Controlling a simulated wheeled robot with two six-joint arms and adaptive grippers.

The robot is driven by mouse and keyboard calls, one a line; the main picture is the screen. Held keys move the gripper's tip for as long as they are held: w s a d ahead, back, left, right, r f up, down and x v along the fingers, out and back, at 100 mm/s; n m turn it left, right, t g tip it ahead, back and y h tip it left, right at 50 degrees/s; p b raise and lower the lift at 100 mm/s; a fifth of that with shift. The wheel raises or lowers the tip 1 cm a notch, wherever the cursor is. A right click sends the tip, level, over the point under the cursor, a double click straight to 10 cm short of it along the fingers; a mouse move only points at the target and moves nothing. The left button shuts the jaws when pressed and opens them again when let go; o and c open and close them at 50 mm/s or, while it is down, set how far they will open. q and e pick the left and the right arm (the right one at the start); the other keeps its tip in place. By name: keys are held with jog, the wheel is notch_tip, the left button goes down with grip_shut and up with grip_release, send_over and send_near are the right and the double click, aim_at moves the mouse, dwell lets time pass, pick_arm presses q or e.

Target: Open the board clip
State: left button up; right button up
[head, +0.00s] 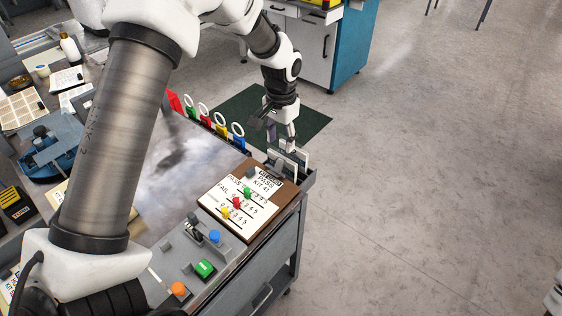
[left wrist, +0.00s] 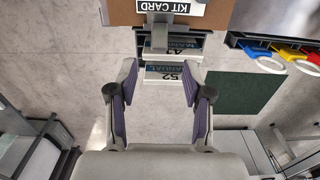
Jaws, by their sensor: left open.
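In the head view the clip is small and hard to make out. My left gripper (head: 281,138) is above and beyond the clip end of the board. My right gripper is out of view.
White manuals (head: 288,158) stand upright in a holder at the bench end, just below my left gripper; they also show in the left wrist view (left wrist: 172,73). Red, green and yellow pegs sit on the sheets. Coloured ringed tags (head: 221,126) line the bench edge. Open floor lies right.

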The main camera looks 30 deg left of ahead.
aim_at(281, 160)
pick_arm(q)
notch_tip(281, 160, down, 8)
grip_shut()
dwell(0.3)
